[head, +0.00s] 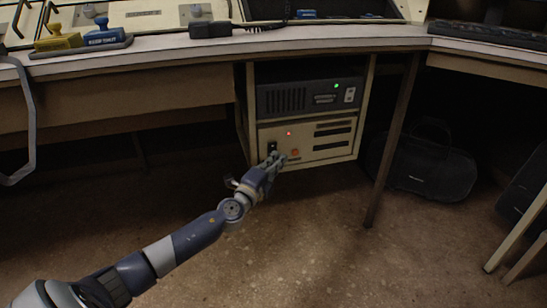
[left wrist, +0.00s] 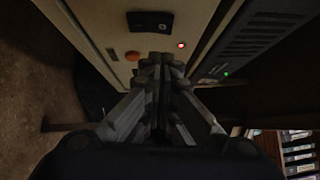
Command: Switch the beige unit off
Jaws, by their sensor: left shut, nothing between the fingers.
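The beige unit (head: 310,142) sits in the low bay under the desk, below a dark grey unit. Its front has a black switch (head: 272,146) at the left, a lit red light (head: 289,133) and an orange button (head: 295,153). My left gripper (head: 279,157) is shut and empty in front of the panel, just below and right of the switch. In the left wrist view, the shut fingertips (left wrist: 161,58) lie between the orange button (left wrist: 132,56) and the red light (left wrist: 180,44), with the black switch (left wrist: 150,21) beyond them. I cannot tell whether they touch the panel.
The dark grey unit (head: 308,95) above has a green light and a pale switch. The desk top (head: 180,45) overhangs the bay. A desk leg (head: 391,140) and a dark bag (head: 425,170) stand to the right. The floor in front is clear.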

